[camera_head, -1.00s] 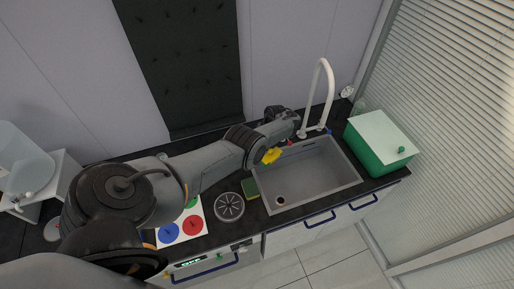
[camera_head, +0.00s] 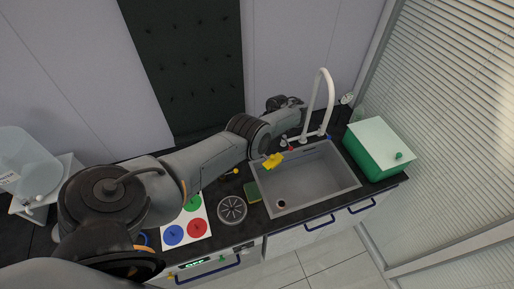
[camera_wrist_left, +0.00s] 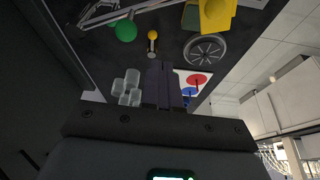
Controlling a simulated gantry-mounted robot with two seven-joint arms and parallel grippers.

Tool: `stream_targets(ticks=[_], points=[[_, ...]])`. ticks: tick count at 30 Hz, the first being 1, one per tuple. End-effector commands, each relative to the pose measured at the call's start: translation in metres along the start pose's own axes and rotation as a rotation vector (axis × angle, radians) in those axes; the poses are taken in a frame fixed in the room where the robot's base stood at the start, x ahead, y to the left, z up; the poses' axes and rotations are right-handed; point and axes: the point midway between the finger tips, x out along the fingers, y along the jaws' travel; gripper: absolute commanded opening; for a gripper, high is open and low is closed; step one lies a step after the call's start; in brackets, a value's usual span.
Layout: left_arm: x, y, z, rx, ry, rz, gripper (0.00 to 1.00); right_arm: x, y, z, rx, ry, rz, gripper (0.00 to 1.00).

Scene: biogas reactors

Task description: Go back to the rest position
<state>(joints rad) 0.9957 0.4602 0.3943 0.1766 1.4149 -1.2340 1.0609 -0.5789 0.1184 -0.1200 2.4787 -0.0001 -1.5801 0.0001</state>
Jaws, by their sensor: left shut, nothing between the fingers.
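My left arm (camera_head: 210,158) comes in from the left in the head view and reaches over the counter toward the back of the sink. Its gripper fingers cannot be made out there. In the left wrist view my left gripper (camera_wrist_left: 163,86) shows its two dark fingers pressed together with nothing between them. It is above the counter, clear of the objects below. My right gripper is in neither view.
The sink (camera_head: 325,187) has a tall white faucet (camera_head: 328,95) close to my left wrist. A yellow object (camera_head: 273,161) is at the sink's left edge. A sponge (camera_head: 252,191), round drain plate (camera_head: 232,210), coloured-dot board (camera_head: 204,231) and green box (camera_head: 368,158) are nearby.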

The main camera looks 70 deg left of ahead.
Motion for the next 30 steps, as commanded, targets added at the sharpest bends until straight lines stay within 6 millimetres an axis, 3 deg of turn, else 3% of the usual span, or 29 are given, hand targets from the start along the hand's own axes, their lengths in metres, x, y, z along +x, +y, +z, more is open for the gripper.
stream_targets(ticks=[7, 22, 26, 30], points=[[-0.010, 0.002, -0.001, -0.002, 0.001, -0.001, 0.00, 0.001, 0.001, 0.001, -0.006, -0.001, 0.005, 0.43], [-0.006, 0.001, -0.004, -0.001, 0.010, -0.002, 0.00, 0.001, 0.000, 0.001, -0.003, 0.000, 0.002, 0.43], [0.019, -0.004, -0.018, 0.004, 0.060, -0.010, 0.00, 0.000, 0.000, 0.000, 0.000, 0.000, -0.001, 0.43], [0.077, -0.020, -0.051, 0.027, 0.182, -0.026, 0.00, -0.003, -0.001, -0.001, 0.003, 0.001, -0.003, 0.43]])
